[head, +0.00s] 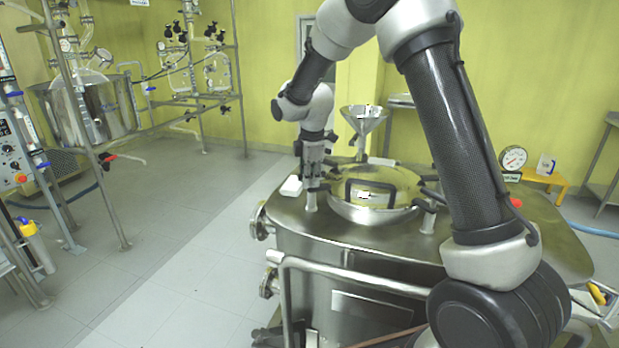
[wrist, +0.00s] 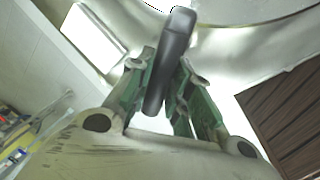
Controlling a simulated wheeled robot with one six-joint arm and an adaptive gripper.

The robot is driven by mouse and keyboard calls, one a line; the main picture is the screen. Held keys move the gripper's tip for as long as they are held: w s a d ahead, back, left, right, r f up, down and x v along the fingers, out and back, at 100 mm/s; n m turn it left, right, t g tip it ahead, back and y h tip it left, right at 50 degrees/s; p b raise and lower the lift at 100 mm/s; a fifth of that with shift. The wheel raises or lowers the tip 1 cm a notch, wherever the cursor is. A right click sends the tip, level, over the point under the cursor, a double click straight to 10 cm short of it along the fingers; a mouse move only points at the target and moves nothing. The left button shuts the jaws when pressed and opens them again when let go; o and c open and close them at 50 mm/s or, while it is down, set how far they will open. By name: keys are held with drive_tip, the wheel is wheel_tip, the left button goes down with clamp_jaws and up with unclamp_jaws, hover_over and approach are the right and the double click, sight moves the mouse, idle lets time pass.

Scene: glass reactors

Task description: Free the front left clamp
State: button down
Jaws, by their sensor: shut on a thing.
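The front left clamp (head: 311,198) stands at the left edge of the round lid (head: 398,190) on the steel vessel. My gripper (head: 313,172) reaches down onto it from above, its fingers around the clamp's upper part. In the wrist view, the clamp's dark grey handle (wrist: 178,45) lies lengthwise between the green-padded fingers of my gripper (wrist: 168,85), which is shut on it. The handle looks slightly tilted in that view. The clamp's lower end is hidden in the wrist view.
A black lid handle (head: 371,184) and another clamp (head: 428,218) are to the right. A white block (head: 291,186) lies just left of my gripper. A funnel (head: 363,122) rises behind, and a gauge (head: 513,158) stands at the right.

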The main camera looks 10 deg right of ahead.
drive_tip(key=m, duration=0.4)
drive_tip(key=shift+w+r+h, duration=0.1)
drive_tip(key=shift+w+h, duration=0.2)
drive_tip(key=shift+h, duration=0.1)
drive_tip(key=m, duration=0.4)
drive_tip(key=shift+w+m+h, duration=0.15)
drive_tip(key=shift+m+h, duration=0.25)
drive_tip(key=m, duration=0.2)
drive_tip(key=m+g, duration=0.1)
drive_tip(key=m, duration=0.1)
drive_tip(key=shift+w+d+m, duration=0.1)
drive_tip(key=shift+d+m, duration=0.1)
drive_tip(key=shift+m, duration=0.1)
drive_tip(key=shift+d+m+g+h, duration=0.15)
drive_tip(key=shift+m+g+h, duration=0.2)
drive_tip(key=shift+m, duration=1.55)
drive_tip(key=c, duration=1.3)
unclamp_jaws()
drive_tip(key=shift+c, duration=0.2)
